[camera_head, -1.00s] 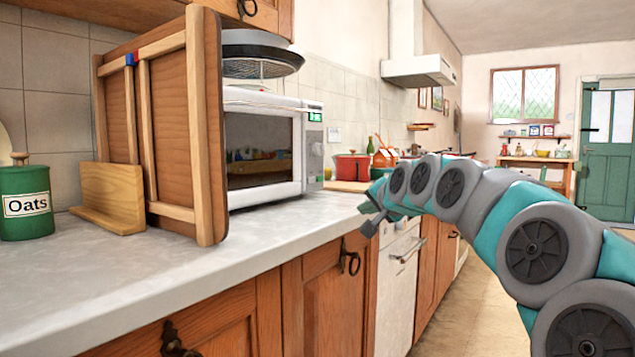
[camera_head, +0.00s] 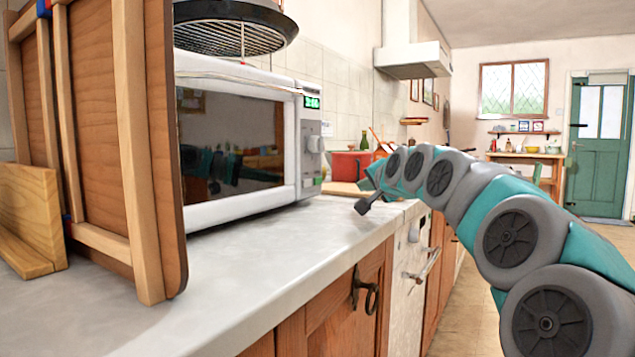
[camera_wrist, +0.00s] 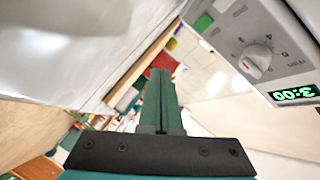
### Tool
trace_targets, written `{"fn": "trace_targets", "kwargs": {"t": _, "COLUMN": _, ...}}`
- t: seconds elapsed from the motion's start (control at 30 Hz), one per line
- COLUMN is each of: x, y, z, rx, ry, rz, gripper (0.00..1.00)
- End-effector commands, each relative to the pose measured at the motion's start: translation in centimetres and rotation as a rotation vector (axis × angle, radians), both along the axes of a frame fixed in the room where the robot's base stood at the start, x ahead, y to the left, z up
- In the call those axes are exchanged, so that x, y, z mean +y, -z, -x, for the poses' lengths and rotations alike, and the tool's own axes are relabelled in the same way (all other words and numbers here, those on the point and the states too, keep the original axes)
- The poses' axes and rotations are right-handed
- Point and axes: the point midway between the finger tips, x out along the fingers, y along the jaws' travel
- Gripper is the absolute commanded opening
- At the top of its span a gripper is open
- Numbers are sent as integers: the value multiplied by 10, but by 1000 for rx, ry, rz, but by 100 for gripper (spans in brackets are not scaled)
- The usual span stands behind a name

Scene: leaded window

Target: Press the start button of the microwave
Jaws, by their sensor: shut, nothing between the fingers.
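The white microwave (camera_head: 235,212) stands on the counter with its dark glass door closed. Its control panel (camera_head: 311,150) faces out at the right, with a lit green display (camera_head: 312,102), a knob (camera_head: 315,144) and a small green patch, seemingly a button (camera_head: 318,181), low down. In the wrist view the panel is at the upper right, showing the dial (camera_wrist: 256,62), the display (camera_wrist: 295,94) and a green patch (camera_wrist: 203,22). My gripper (camera_head: 362,208) is shut and empty, to the right of the panel and apart from it. Its closed fingers show in the wrist view (camera_wrist: 158,90).
A wooden tray or board (camera_head: 152,130) stands upright left of the microwave, by a wooden stand (camera_head: 30,220). The counter (camera_head: 250,270) is clear in front.

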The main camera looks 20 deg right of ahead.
Motion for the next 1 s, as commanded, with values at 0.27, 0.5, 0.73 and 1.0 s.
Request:
{"fn": "trace_targets", "kwargs": {"t": 0.27, "x": 6, "y": 0, "z": -7, "rx": 3, "ry": -1, "rz": 0, "gripper": 0}}
{"fn": "trace_targets", "kwargs": {"t": 0.5, "x": 24, "y": -2, "z": -30, "rx": 2, "ry": -1, "rz": 3, "gripper": 0}}
{"fn": "trace_targets", "kwargs": {"t": 0.73, "x": 41, "y": -1, "z": -54, "rx": 1, "ry": 0, "rz": 2, "gripper": 0}}
{"fn": "trace_targets", "kwargs": {"t": 1.0, "x": 53, "y": 0, "z": -68, "rx": 0, "ry": 0, "rz": 1, "gripper": 0}}
